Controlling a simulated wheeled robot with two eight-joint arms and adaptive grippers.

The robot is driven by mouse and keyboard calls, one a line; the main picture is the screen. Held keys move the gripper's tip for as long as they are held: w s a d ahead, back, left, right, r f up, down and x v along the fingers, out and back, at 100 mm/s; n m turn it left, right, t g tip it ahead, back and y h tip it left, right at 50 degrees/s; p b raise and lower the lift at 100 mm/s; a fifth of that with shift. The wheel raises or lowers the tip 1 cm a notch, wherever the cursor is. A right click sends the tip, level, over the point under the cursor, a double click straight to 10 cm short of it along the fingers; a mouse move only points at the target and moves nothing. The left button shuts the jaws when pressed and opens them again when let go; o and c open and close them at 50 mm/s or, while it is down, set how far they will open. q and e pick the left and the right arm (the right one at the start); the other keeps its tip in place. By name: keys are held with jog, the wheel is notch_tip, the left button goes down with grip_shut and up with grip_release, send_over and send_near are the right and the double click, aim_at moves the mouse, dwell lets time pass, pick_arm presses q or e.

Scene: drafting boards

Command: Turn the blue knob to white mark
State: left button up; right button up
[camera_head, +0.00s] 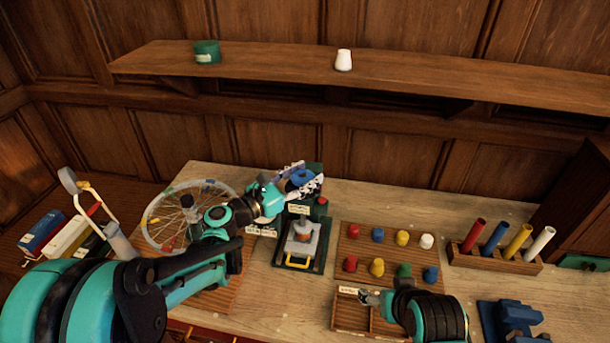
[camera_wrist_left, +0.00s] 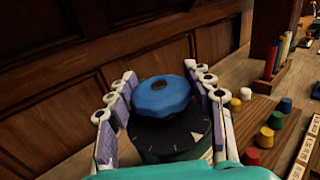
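The blue knob (camera_head: 300,177) tops a dark green stand at the back of the bench. In the left wrist view the faceted blue knob (camera_wrist_left: 161,98) sits above a dark round dial (camera_wrist_left: 172,137) with tick marks. A white triangular mark (camera_wrist_left: 196,136) shows on the dial, right of centre and nearer to me. My left gripper (camera_head: 299,183) is open around the knob, one finger on either side; in the wrist view narrow gaps seem to show beside it. My right gripper (camera_head: 369,297) is small and low over the compartment tray; its opening is unclear.
A green-based device with a yellow handle (camera_head: 297,263) stands before the knob. Right of it is a board of coloured pegs (camera_head: 352,243), then a rack of coloured tubes (camera_head: 495,258). A spoked wheel (camera_head: 160,217) lies left. A shelf (camera_head: 270,66) hangs above.

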pick_arm(q)
jog(key=shift+n+t+y, duration=0.4)
jog(key=shift+t, duration=0.1)
